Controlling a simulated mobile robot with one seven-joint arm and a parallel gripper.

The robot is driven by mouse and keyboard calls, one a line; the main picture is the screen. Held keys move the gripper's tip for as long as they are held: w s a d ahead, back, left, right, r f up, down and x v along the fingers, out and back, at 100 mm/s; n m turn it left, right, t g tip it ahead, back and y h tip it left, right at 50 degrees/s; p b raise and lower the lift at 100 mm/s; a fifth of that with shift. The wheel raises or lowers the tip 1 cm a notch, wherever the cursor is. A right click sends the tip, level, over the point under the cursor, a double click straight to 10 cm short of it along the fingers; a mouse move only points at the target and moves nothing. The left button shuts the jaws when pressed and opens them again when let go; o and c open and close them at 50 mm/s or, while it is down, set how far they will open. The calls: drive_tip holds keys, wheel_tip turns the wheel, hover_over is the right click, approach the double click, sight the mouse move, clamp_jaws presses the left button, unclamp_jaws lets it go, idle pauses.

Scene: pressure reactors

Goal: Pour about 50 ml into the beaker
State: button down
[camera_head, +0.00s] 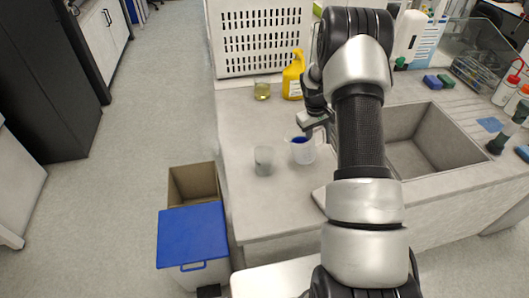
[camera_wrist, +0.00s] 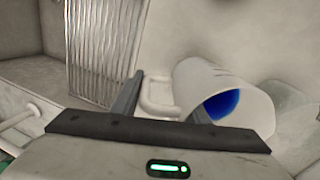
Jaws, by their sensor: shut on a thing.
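A white jug (camera_head: 303,151) with blue liquid inside is near the counter's left part in the head view. My gripper (camera_head: 314,121) is at its upper right, shut on its handle. In the wrist view the jug (camera_wrist: 215,90) shows with its blue liquid, and its handle (camera_wrist: 158,92) lies between the fingers of my gripper (camera_wrist: 165,97). In the head view the jug looks about upright; I cannot tell whether its base touches the counter. A clear beaker (camera_head: 263,161) stands on the counter just left of the jug, apart from it, and looks empty.
A beaker of yellowish liquid (camera_head: 262,91) and a yellow bottle (camera_head: 293,77) stand farther back, before a white perforated crate (camera_head: 262,40). A sink (camera_head: 420,135) lies to the right of my arm. A blue-lidded bin (camera_head: 193,235) stands below the counter's left edge.

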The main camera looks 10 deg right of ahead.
sight(308, 143)
drive_tip(key=shift+a+r+h+b, duration=0.4)
drive_tip(key=shift+a+r+h, duration=0.05)
drive_tip(key=shift+h, duration=0.15)
drive_tip(key=shift+s+a+r+t+h+b, duration=0.1)
drive_tip(key=shift+a+r+h+b, duration=0.2)
drive_tip(key=shift+a+r+h, duration=0.25)
drive_tip(key=shift+a+r+t+h+b, duration=0.1)
drive_tip(key=shift+a+r+h+b, duration=0.25)
drive_tip(key=shift+r+h, duration=0.35)
drive_tip(key=shift+s+a+r+t+h+b, duration=0.1)
drive_tip(key=shift+a+r+h+b, duration=0.3)
drive_tip(key=shift+r, duration=0.3)
drive_tip(key=shift+a+r+h, duration=0.25)
drive_tip(key=shift+r+h, duration=0.7)
drive_tip(key=shift+r, duration=0.2)
drive_tip(key=shift+a+r+h, duration=0.2)
drive_tip(key=shift+r+h, duration=0.3)
drive_tip(key=shift+r, duration=0.05)
drive_tip(key=shift+r, duration=0.25)
drive_tip(key=shift+a, duration=0.2)
drive_tip(key=shift+s+a+r+h, duration=0.1)
drive_tip(key=shift+a+r+h, duration=0.1)
drive_tip(key=shift+r+h, duration=0.3)
drive_tip(key=shift+f, duration=0.1)
